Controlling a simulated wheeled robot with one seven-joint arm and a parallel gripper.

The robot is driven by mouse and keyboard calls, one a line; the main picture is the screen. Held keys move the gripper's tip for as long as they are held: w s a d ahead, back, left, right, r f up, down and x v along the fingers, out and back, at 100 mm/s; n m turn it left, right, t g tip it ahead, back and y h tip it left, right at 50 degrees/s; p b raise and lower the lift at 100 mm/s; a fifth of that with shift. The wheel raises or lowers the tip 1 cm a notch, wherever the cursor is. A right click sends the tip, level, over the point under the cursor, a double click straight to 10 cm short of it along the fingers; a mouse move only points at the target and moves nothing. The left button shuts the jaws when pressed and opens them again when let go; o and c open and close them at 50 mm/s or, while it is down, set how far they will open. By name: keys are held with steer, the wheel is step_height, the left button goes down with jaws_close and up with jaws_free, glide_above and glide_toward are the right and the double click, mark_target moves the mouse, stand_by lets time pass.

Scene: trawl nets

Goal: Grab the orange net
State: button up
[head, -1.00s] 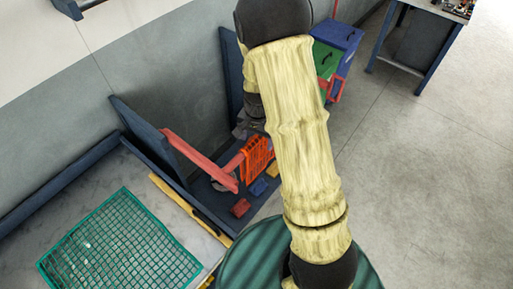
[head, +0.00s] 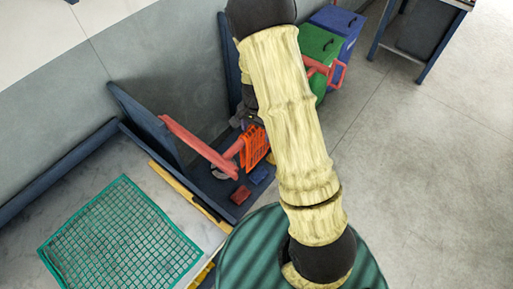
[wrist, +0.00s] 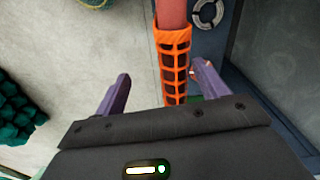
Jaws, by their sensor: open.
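The orange net (head: 254,146) hangs over a red bar (head: 196,143) beside the blue stand in the head view. In the wrist view the orange net (wrist: 174,68) hangs from the red bar (wrist: 172,14) and lies between my two fingers, nearer the right one. My gripper (wrist: 158,85) is open, with its purple fingers spread apart and nothing gripped. I cannot tell how far the net is from the fingers in depth. In the head view my arm covers part of the area right of the net, and my gripper (head: 240,119) is partly hidden.
Blue upright panels (head: 150,135) stand by the wall. A red block (head: 240,195) sits below the net.

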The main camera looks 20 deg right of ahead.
step_height(320, 180, down, 6)
steer(key=b, duration=0.4)
steer(key=shift+f, duration=0.15)
steer(key=c, duration=1.2)
step_height(320, 180, up, 12)
steer(key=p, duration=0.9)
steer(key=shift+f, duration=0.25)
jaws_close()
steer(key=shift+r+p, duration=0.25)
steer(key=shift+p, duration=0.1)
steer(key=shift+r, duration=0.1)
step_height(320, 180, up, 9)
steer(key=p, duration=0.7)
